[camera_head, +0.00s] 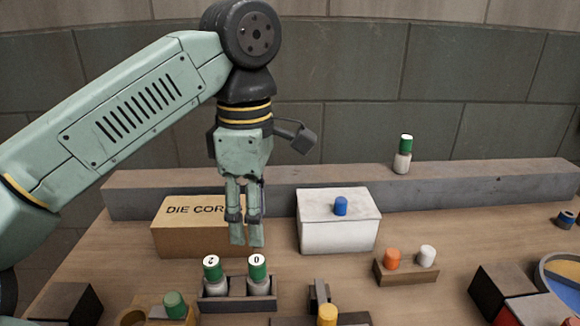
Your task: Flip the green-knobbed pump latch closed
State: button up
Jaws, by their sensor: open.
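A green knob (175,304) sits at the bottom left, on a small tan fixture that the lower picture edge cuts off. I cannot tell from this view how its latch is set. My gripper (247,241) points down, open and empty, with its fingers a little apart. It is in front of the tan box and above and behind the bottle tray, up and to the right of the green knob. It appears to touch nothing.
Two green-capped bottles (212,275) stand in a dark tray (230,304) below my gripper. A tan "DIE COR…" box (178,238) and white box (338,238) with a blue knob (340,206) stand behind. An orange-yellow knob (327,315) is bottom centre. A grey ledge (470,190) runs behind.

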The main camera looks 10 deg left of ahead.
aim_at(174, 307)
jog(key=k, duration=0.95)
